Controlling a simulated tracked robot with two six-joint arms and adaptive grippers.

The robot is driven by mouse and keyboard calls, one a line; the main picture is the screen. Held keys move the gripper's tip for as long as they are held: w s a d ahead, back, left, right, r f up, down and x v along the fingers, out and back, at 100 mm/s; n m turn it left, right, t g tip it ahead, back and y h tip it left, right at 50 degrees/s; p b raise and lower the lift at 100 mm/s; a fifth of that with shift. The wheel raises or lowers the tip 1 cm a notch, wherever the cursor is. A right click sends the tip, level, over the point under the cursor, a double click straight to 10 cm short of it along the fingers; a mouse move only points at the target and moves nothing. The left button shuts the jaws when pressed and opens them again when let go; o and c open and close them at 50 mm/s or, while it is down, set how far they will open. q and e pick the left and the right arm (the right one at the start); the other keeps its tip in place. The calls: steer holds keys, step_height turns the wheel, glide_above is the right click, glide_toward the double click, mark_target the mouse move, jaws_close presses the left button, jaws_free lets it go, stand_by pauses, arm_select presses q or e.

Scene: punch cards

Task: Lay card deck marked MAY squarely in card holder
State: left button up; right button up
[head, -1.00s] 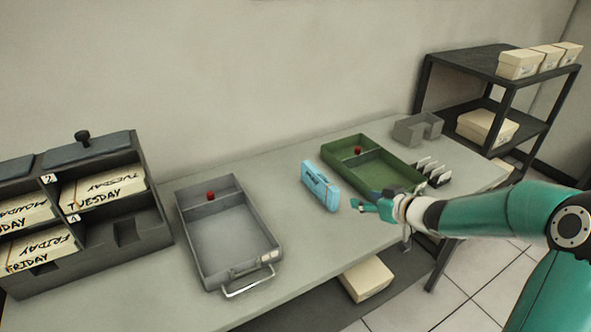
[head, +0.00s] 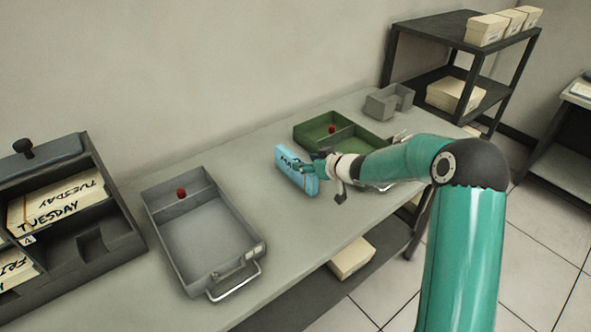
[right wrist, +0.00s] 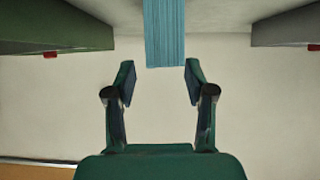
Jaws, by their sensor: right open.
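The blue card deck (head: 296,178) stands on its long edge on the table, its dark lettering partly hidden by my right gripper (head: 306,165). In the right wrist view the deck (right wrist: 165,35) shows ahead, lined up between the two open fingers (right wrist: 158,82), its near end about level with the fingertips. The fingers are not closed on it. A small grey notched box (head: 380,105) at the table's back right looks like the card holder, and it is empty. My left gripper is out of view.
A grey tray (head: 254,252) with a red knob and wire handle lies left of the deck. A green tray (head: 303,131) lies just behind and right, partly behind my arm. A pigeonhole rack (head: 112,250) stands far left. A dark shelf (head: 440,28) stands beyond the table.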

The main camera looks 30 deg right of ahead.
mark_target(299, 161)
steer(key=shift+a+p+x, duration=0.1)
steer(key=shift+p+x, duration=0.15)
steer(key=shift+x, duration=1.25)
steer(key=shift+a+p+x, duration=0.15)
steer(key=shift+p+x, duration=0.1)
steer(key=shift+x, duration=1.25)
steer(key=shift+r, duration=0.1)
jaws_close()
